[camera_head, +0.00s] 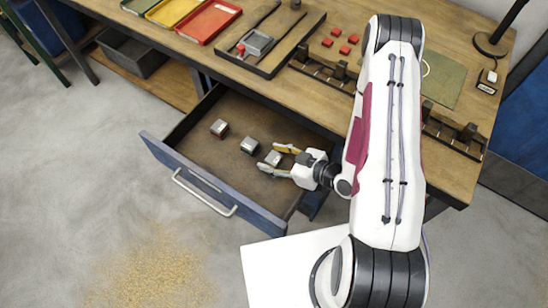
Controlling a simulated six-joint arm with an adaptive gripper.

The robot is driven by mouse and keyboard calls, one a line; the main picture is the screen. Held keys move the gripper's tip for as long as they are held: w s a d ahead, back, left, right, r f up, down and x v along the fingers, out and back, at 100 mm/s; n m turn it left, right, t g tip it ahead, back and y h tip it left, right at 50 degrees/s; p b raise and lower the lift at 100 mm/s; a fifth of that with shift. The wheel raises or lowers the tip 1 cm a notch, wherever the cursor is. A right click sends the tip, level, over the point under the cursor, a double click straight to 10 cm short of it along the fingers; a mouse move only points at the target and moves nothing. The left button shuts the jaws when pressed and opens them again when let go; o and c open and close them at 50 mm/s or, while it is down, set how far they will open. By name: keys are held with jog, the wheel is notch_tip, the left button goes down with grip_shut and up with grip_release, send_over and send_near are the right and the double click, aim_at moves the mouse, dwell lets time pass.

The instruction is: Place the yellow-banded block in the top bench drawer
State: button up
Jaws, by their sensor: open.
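The top bench drawer (190,152) is pulled open below the bench top. Three small grey-topped blocks lie in it in a loose diagonal row. The far-left block (219,128) has a reddish side, and the middle block (249,145) looks dark-sided. The nearest block (273,158) rests on the drawer floor between the spread fingers of my gripper (269,158). Its band colour is too small to tell surely; it may be the yellow-banded block. My gripper is open and reaches in from the right, one finger either side of this block.
The wooden bench top (300,98) carries yellow and red trays (208,20), a dark tool tray (262,45), several red blocks (336,36), dark racks (322,70) and a green mat (445,82). The drawer front (215,192) with its handle stands out over the floor. The drawer's left part has bare floor.

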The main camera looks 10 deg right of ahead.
jog(key=shift+d+r, duration=0.1)
jog(key=shift+r, duration=0.2)
jog(key=shift+v, duration=3.65)
jog(key=shift+s+f, duration=0.1)
